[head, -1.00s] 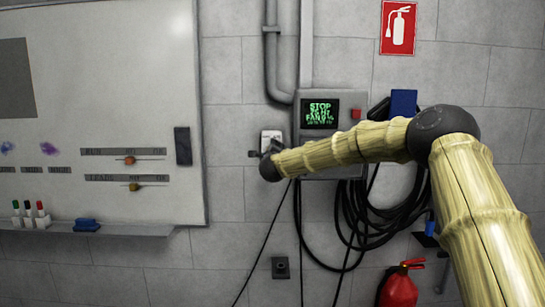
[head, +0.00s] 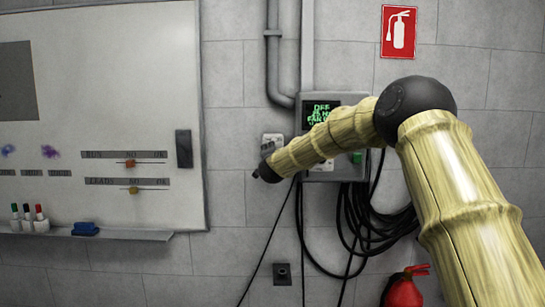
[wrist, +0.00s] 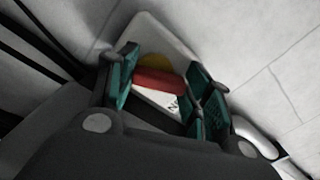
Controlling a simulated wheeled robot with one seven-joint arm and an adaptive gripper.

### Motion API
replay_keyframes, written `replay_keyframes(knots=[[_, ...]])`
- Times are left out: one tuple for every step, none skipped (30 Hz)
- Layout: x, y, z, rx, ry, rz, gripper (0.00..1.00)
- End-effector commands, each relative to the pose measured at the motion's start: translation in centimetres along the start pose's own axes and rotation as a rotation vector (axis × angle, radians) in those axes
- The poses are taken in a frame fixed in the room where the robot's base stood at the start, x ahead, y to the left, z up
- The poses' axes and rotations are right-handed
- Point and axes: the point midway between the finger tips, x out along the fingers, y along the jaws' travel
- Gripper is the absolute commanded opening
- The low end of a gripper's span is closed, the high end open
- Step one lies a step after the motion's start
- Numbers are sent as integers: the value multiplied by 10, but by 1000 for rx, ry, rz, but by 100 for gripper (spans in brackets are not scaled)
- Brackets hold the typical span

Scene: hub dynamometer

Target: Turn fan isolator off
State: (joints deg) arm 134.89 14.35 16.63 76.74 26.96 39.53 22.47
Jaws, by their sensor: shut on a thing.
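The fan isolator is a pale box on the wall; its top shows in the head view (head: 272,138) just left of the grey control box, and its white plate fills the middle of the wrist view (wrist: 152,30). Its red handle (wrist: 158,80) sits over a yellow disc (wrist: 154,61). My gripper (wrist: 165,90) has its teal fingers on either side of the red handle and is shut on it. In the head view my gripper (head: 262,174) is a dark shape at the isolator's lower part, and the handle is hidden there.
The grey control box (head: 322,172) has a green-text screen (head: 320,113) and a green button (head: 357,157); my arm crosses its front. Black cables (head: 365,225) hang below. A fire extinguisher (head: 404,290) stands at lower right, a whiteboard (head: 110,100) at left.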

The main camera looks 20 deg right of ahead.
Motion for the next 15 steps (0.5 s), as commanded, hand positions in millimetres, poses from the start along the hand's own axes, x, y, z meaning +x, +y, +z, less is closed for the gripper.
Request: replay_keyframes(knots=[[-1,1,2,-43,-3,1,26],[-1,1,3,-69,-3,1,26],[0,2,3,-103,-2,1,26],[0,2,3,-125,-2,1,26],[0,2,3,-148,-2,2,26],[0,2,3,-177,-2,2,26],[0,2,3,-198,-2,2,26],[0,2,4,-218,-3,2,26],[0,3,4,-241,-3,2,26],[0,4,3,-260,-3,3,26],[0,4,4,-275,-3,3,26],[0,4,4,-295,-4,3,26],[0,4,4,-309,-4,3,26],[0,4,4,-321,-4,3,26],[0,4,4,-335,-4,3,26]])
